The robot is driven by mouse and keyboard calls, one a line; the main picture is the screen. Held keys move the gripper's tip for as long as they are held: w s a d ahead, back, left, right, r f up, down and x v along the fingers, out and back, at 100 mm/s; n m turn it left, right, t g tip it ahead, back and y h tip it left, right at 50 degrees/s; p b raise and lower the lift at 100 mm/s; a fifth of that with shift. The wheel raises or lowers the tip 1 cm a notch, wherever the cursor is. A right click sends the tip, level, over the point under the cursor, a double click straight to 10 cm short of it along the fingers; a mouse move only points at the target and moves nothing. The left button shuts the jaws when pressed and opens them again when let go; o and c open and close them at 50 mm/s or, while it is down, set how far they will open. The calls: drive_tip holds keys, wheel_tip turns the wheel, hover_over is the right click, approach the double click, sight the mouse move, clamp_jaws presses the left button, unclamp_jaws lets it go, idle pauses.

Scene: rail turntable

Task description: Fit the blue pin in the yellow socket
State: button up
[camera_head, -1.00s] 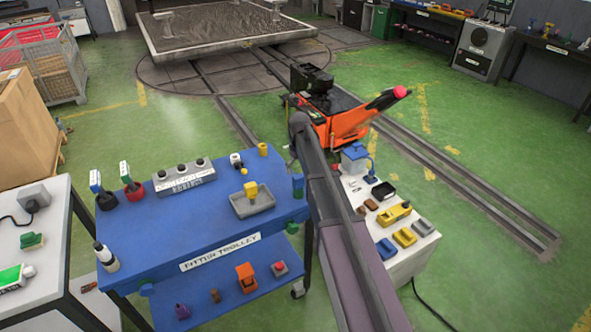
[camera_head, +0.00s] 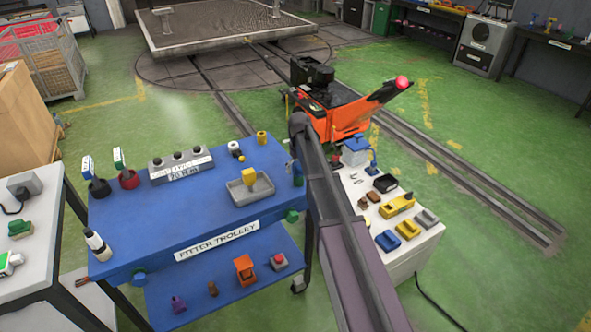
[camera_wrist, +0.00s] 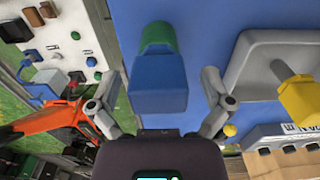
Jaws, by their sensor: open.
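A blue block-shaped part (camera_wrist: 158,85), which looks like the blue pin, stands at the trolley's right edge. It also shows in the head view (camera_head: 297,172), close beside my arm. In the wrist view my gripper (camera_wrist: 158,118) is open, with its fingers spread on either side of this part and apart from it. A yellow part (camera_wrist: 300,100) stands in the grey tray, also in the head view (camera_head: 249,179). I cannot tell whether it is the yellow socket. In the head view my arm hides the gripper.
The grey tray (camera_head: 265,190) sits on the blue trolley (camera_head: 180,222). A white bench (camera_head: 408,252) to the right of my arm holds yellow, blue and grey blocks. An orange machine (camera_head: 345,122) stands behind. The trolley's middle is clear.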

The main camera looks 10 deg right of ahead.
drive_tip(key=shift+f, duration=0.1)
drive_tip(key=c, duration=1.2)
drive_tip(key=shift+c, duration=0.6)
drive_tip(key=shift+w+r+p, duration=0.2)
drive_tip(key=shift+r+p, duration=0.4)
drive_tip(key=shift+r, duration=0.15)
drive_tip(key=shift+r+p, duration=2.95)
drive_tip(key=shift+p, duration=0.2)
drive_tip(key=shift+r, duration=0.1)
drive_tip(key=shift+r+p, duration=2.45)
drive_tip(key=shift+p, duration=0.05)
